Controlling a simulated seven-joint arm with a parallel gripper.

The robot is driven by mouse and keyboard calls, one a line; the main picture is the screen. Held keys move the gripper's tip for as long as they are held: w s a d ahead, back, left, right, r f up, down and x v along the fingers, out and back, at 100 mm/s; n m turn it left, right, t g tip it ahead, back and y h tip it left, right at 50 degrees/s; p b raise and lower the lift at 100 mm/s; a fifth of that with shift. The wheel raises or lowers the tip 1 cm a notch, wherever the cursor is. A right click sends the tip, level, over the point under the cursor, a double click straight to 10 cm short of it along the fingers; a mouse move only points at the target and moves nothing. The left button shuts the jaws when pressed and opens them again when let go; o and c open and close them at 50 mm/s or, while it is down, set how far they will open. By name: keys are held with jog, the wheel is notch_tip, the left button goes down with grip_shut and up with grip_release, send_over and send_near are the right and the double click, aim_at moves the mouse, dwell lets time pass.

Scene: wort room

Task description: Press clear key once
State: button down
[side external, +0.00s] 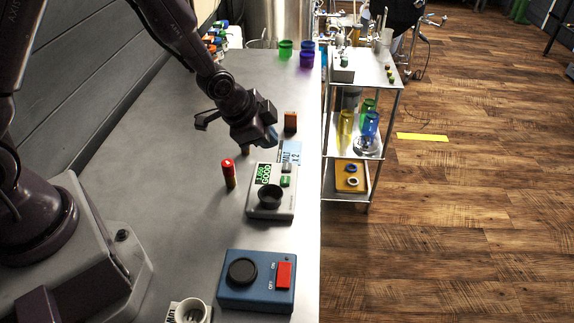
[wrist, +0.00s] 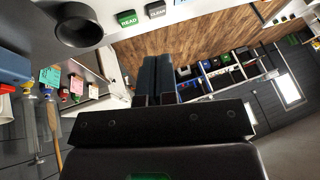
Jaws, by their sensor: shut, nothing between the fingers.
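The pale grey meter (side external: 256,205) stands on the grey bench, with a lit green display (side external: 264,174) and a dark round cup (side external: 269,195) on top. Its clear key (side external: 287,168) is pale and sits beyond the green read key (side external: 286,181). In the wrist view the clear key (wrist: 155,10) and the read key (wrist: 127,18) show their labels at the top edge, beside the dark cup (wrist: 77,27). My gripper (side external: 271,137) is shut and empty, in the air near the meter's far end. In the wrist view its fingers (wrist: 155,80) lie together, apart from the keys.
A red cylinder (side external: 229,174) stands left of the meter. A blue box (side external: 230,292) with a black knob and red switch is in front. A cart (side external: 345,147) stands right of the bench.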

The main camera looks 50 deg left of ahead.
aim_at(287, 168)
jog(key=w+m+t, duration=0.1)
jog(key=w+r+m+t, duration=0.1)
jog(key=w, duration=0.1)
jog(key=w+r+m+t, duration=0.1)
jog(key=shift+w+d+r, duration=0.25)
jog(key=shift+w+d, duration=0.1)
jog(key=shift+d, duration=0.05)
jog(key=shift+f, duration=0.15)
jog(key=shift+f, duration=4.3)
jog(key=shift+f, duration=0.4)
jog(key=shift+f, duration=0.4)
jog(key=shift+r, duration=0.85)
